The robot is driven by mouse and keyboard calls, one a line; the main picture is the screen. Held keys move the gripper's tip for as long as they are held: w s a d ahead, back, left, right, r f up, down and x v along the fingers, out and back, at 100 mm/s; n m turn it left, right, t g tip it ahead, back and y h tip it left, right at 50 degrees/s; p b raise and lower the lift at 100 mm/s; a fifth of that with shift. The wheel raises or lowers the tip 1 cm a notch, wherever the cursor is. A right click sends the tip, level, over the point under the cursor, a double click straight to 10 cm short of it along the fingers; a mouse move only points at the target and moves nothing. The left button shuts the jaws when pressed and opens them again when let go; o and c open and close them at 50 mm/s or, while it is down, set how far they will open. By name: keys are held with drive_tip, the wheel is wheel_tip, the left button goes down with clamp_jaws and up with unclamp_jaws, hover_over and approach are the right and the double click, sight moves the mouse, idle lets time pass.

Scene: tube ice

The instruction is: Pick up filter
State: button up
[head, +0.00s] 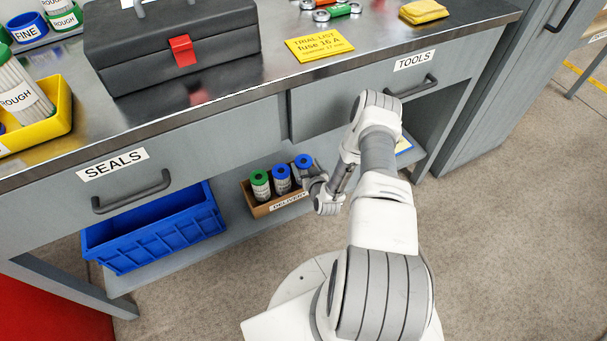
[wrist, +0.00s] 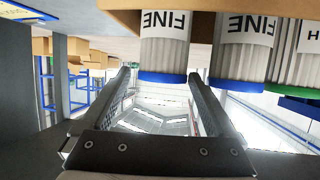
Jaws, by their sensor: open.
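Three filters stand upright in the cardboard box labelled DELIVERY (head: 277,205) on the lower shelf: one green-capped filter (head: 260,184) and two blue-capped ones, a middle one (head: 281,179) and a right one (head: 303,164). My gripper (head: 316,178) is beside the right blue filter, hiding part of it. In the wrist view, which appears upside down, my open gripper (wrist: 160,76) has a FINE filter (wrist: 165,50) with a blue cap lined up between its fingertips. Contact cannot be told. Another FINE filter (wrist: 240,55) and the green-capped one (wrist: 297,70) stand to the right.
A blue crate (head: 155,235) sits left of the box on the shelf. The SEALS drawer (head: 130,190) and TOOLS drawer (head: 400,90) are above. A black toolbox (head: 170,45) and a yellow note (head: 319,46) lie on the bench top.

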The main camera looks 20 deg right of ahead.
sight(302, 159)
drive_tip(key=b+x, duration=0.1)
drive_tip(key=x, duration=0.1)
drive_tip(key=b+x, duration=0.1)
drive_tip(key=x, duration=0.1)
drive_tip(key=shift+w+a+f+b, duration=0.15)
drive_tip(key=shift+w+f+b, duration=0.15)
drive_tip(key=shift+b, duration=0.05)
drive_tip(key=shift+w, duration=0.4)
drive_tip(key=c, duration=1.2)
